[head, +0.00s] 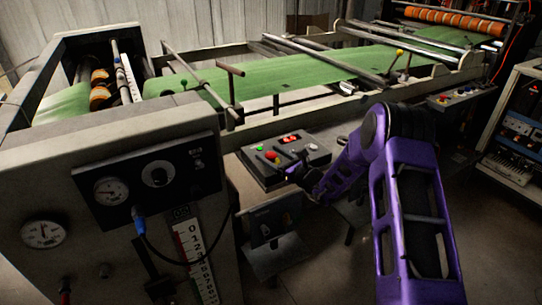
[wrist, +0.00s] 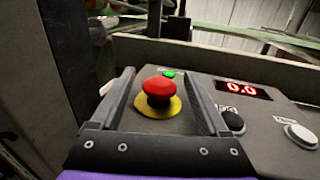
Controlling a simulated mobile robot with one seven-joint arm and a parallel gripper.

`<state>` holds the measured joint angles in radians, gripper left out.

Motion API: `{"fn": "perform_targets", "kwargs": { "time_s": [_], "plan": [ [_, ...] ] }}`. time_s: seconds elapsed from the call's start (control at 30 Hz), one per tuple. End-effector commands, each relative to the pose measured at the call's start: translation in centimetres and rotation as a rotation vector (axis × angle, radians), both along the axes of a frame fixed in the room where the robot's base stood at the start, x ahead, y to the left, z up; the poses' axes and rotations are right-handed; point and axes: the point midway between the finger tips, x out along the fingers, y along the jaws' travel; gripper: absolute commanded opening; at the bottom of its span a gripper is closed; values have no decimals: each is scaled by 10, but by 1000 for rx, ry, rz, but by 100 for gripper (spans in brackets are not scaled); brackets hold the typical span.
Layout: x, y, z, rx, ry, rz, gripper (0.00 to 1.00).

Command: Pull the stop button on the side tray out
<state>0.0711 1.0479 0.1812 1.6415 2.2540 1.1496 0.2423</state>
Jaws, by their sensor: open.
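The stop button is a red mushroom head on a yellow disc. In the wrist view the stop button (wrist: 159,88) stands between the two open fingers of my gripper (wrist: 162,98), with a gap on each side. In the head view the red stop button (head: 272,155) sits on the sloped side tray (head: 262,174), just left of my gripper (head: 290,172). The side tray (wrist: 262,135) also shows in the wrist view. I cannot tell whether the button is pressed in or out.
On the tray are a green button (wrist: 168,74), a red digital display (wrist: 242,89), a black knob (wrist: 233,121) and a white button (wrist: 300,135). A machine cabinet (head: 110,225) with gauges stands left. A green web (head: 270,75) runs behind the tray.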

Motion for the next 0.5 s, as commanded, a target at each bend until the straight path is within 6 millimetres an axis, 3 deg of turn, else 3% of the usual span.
{"fn": "perform_targets", "kwargs": {
  "time_s": [0.3, 0.5],
  "plan": [
    [2, 2, 0, 0, 0, 0, 77],
    [2, 2, 0, 0, 0, 0, 41]
  ]
}}
